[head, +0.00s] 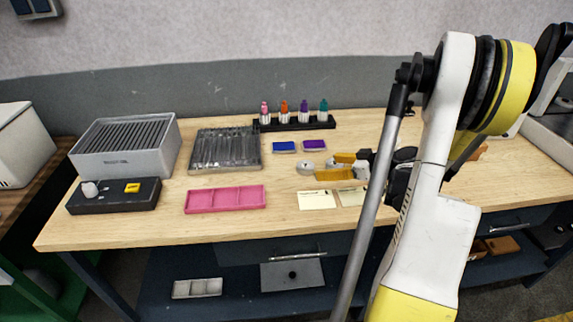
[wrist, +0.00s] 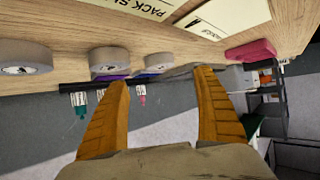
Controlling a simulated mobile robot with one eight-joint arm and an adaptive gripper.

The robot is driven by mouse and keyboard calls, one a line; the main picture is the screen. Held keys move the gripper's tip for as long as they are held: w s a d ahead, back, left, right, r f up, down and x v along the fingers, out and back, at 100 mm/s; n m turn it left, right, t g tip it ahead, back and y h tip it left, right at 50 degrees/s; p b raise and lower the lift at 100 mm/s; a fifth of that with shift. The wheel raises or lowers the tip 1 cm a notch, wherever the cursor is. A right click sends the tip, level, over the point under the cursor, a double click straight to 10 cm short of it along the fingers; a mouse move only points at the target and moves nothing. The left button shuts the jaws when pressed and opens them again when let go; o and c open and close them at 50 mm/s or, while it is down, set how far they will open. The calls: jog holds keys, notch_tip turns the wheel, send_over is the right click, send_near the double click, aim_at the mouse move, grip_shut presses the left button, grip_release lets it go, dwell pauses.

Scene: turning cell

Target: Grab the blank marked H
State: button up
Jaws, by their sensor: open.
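Several pale grey round blanks lie on the wooden bench. In the wrist view one blank (wrist: 22,60) is at the far left, another blank (wrist: 109,60) is just beyond the left fingertip, and a third blank (wrist: 156,62) shows beyond the gap between the fingers. Their marks are too small to read, so I cannot tell which is H. In the head view one blank (head: 306,168) shows left of my gripper (head: 325,166); my arm may hide others. My gripper, also in the wrist view (wrist: 162,78), has its yellow fingers apart and nothing between them.
Two cards (head: 316,199) lie in front of my gripper. A pink tray (head: 225,199), a ribbed steel tray (head: 224,148) and a grey slotted box (head: 125,146) stand left. Blue and purple pads (head: 284,147) and a bottle rack (head: 294,123) are behind.

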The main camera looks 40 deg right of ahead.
aim_at(307, 166)
jog(key=b+x, duration=0.1)
jog(key=x, duration=0.3)
jog(key=shift+f, duration=0.15)
jog(key=b+x, duration=0.2)
jog(key=x, duration=0.4)
jog(key=shift+r+b, duration=0.25)
jog(key=shift+b, duration=0.1)
jog(key=shift+r, duration=0.1)
jog(key=c, duration=1.4)
